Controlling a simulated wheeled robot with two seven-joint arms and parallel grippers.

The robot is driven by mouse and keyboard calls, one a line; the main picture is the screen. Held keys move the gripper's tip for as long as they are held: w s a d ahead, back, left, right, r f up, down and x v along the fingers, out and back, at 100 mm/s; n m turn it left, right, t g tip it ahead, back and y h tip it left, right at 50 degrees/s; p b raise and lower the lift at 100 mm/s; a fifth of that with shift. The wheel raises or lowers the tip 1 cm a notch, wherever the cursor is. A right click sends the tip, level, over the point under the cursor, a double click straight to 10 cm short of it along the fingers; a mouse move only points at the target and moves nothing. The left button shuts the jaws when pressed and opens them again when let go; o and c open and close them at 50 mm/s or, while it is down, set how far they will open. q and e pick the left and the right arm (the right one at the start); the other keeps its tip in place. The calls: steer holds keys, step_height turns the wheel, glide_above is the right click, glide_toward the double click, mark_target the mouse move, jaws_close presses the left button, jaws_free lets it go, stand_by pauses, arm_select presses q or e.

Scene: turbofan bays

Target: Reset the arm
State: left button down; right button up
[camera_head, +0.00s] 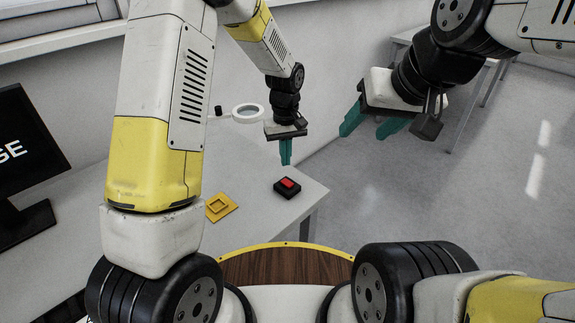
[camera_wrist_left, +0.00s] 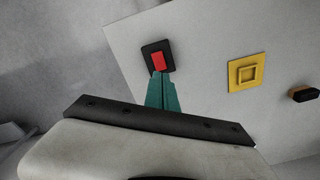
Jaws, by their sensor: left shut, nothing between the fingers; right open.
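My left gripper (camera_head: 286,151) has teal fingers that are shut and empty. It hangs above the table, up and behind a black button box with a red top (camera_head: 288,187). In the left wrist view the shut fingertips (camera_wrist_left: 159,76) overlap the lower edge of the button box (camera_wrist_left: 157,57); whether they touch it I cannot tell from that view, but the head view shows a gap. My right gripper (camera_head: 362,125) is open and empty, in the air over the floor at the right.
A yellow square frame (camera_head: 221,207) lies on the white table (camera_head: 248,222), left of the button box. A white ring-shaped item (camera_head: 247,113) is at the back. A monitor (camera_head: 25,155) stands at the left.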

arm_select(q)
steer(key=s+a+r+t, duration=0.1)
steer(key=s+a+r, duration=0.15)
steer(key=r, duration=0.25)
steer(key=s+a+r+m+t+h, duration=0.1)
steer(key=s+a+r, duration=0.15)
steer(key=r, duration=0.35)
steer(key=s+a+r+t, duration=0.1)
steer(key=s+a+r, duration=0.15)
steer(key=r, duration=0.25)
steer(key=s+a+r+m+t, duration=0.1)
steer(key=s+a+r, duration=0.1)
steer(key=s, duration=0.3)
steer(key=s+a+r+t, duration=0.1)
steer(key=s+a+r, duration=0.1)
steer(key=s+r, duration=0.1)
steer(key=s+a+r+m+t+h, duration=0.1)
steer(key=s+a+r, duration=0.1)
steer(key=s, duration=0.4)
steer(key=shift+s+a+r+m, duration=0.3)
steer(key=shift+s+a+r, duration=0.05)
steer(key=shift+r, duration=0.1)
arm_select(e)
steer(key=shift+c, duration=0.2)
